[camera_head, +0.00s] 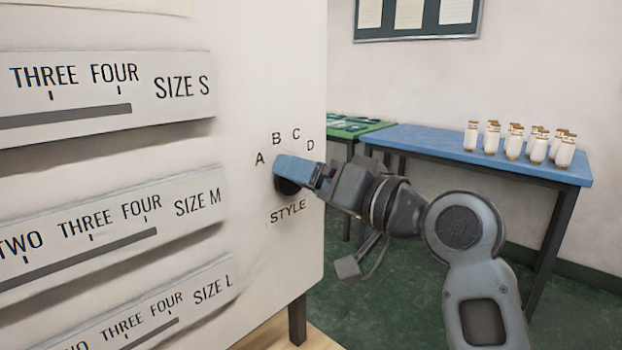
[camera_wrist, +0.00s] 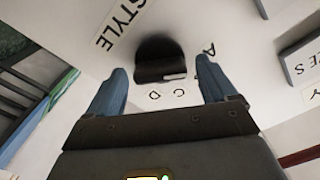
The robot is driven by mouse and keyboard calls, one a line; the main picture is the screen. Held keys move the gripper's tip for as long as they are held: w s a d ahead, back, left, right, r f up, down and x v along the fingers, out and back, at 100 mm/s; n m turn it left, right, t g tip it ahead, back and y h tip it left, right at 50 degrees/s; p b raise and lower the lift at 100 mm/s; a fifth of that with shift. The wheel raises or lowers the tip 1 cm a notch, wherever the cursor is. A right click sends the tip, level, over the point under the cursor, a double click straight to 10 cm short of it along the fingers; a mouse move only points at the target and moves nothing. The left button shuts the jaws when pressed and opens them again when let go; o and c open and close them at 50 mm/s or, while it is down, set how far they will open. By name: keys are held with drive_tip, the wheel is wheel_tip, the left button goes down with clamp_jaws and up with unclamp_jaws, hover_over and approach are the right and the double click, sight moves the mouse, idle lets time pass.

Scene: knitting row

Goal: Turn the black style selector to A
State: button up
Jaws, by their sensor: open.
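The black style selector (camera_head: 287,186) is a round knob on the white panel, above the STYLE label (camera_head: 288,211) and under the letters A, B, C and D. In the head view my gripper (camera_head: 283,167) covers much of it. In the wrist view the black selector (camera_wrist: 158,50) shows between and just beyond the two blue fingertips of my gripper (camera_wrist: 161,74). The fingers are open, one on each side, with gaps to the knob. A white mark shows on the knob's near edge, toward the C side; the exact letter it points at is unclear. B is hidden in the wrist view.
Slider rails for SIZE S (camera_head: 165,88), SIZE M (camera_head: 180,208) and SIZE L (camera_head: 190,298) stick out from the panel at left. A blue table (camera_head: 420,143) with several white spools (camera_head: 515,143) stands behind my arm. The floor between is clear.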

drive_tip(key=v, duration=0.7)
drive_tip(key=shift+s+d, duration=0.25)
drive_tip(key=shift+d, duration=0.05)
drive_tip(key=shift+f, duration=0.1)
drive_tip(key=s+d+f+m+t+h+p, duration=0.1)
drive_tip(key=s+d+f+m+h, duration=0.15)
drive_tip(key=s+d+f, duration=0.35)
drive_tip(key=s+d+f+m+t+h+p, duration=0.15)
drive_tip(key=s+f+h, duration=0.25)
drive_tip(key=f, duration=0.4)
drive_tip(key=s+d+f+m+t+h, duration=0.2)
drive_tip(key=s+d+f+h, duration=0.1)
drive_tip(key=s+d+f, duration=0.3)
drive_tip(key=s+d+n+h+p, duration=0.1)
drive_tip(key=s+d+h, duration=0.1)
drive_tip(key=s, duration=1.1)
drive_tip(key=s+d+r+n+h+p, duration=0.1)
drive_tip(key=s+d+h+p, duration=0.1)
drive_tip(key=s, duration=1)
drive_tip(key=shift+s+d+r+n+g+h, duration=0.3)
drive_tip(key=shift+s+d+g+h, duration=0.1)
drive_tip(key=shift+d, duration=0.45)
